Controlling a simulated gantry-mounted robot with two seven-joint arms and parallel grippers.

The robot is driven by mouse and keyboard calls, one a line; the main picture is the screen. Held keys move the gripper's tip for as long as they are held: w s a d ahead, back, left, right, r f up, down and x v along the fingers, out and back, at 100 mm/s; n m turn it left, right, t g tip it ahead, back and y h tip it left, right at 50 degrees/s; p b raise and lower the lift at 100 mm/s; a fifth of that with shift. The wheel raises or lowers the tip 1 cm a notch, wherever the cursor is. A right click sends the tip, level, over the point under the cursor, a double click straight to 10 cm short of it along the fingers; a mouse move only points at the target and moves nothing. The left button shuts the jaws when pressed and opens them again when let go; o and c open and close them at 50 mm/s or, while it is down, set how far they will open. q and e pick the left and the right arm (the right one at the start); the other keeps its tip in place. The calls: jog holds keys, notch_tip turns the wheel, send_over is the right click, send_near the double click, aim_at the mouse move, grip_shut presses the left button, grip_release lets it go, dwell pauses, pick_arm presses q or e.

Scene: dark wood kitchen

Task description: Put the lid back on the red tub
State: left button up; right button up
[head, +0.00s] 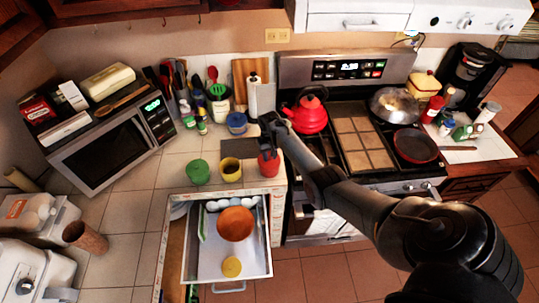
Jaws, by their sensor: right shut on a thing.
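The red tub (269,168) stands on the counter's right corner, beside an open-looking yellow tub (231,173). My right gripper (268,151) is directly over the red tub, its dark fingers pointing down. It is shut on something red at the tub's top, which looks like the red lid. The fingers hide most of it, and I cannot tell whether the lid touches the rim. No other red lid shows. My left gripper is not in view.
A green tub (198,172) and a blue tub (237,122) stand nearby. A dark mat (239,148) lies behind the yellow tub. Below is an open drawer (208,256) with an orange bowl (235,223) and a yellow disc (232,267). The stove (352,122) is to the right.

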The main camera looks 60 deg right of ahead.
dwell(0.3)
jog(key=o, duration=1.6)
jog(key=shift+r, duration=0.15)
jog(key=shift+r+p, duration=2)
jog(key=shift+p, duration=0.3)
jog(key=shift+r+p, duration=1.4)
jog(key=shift+p, duration=0.05)
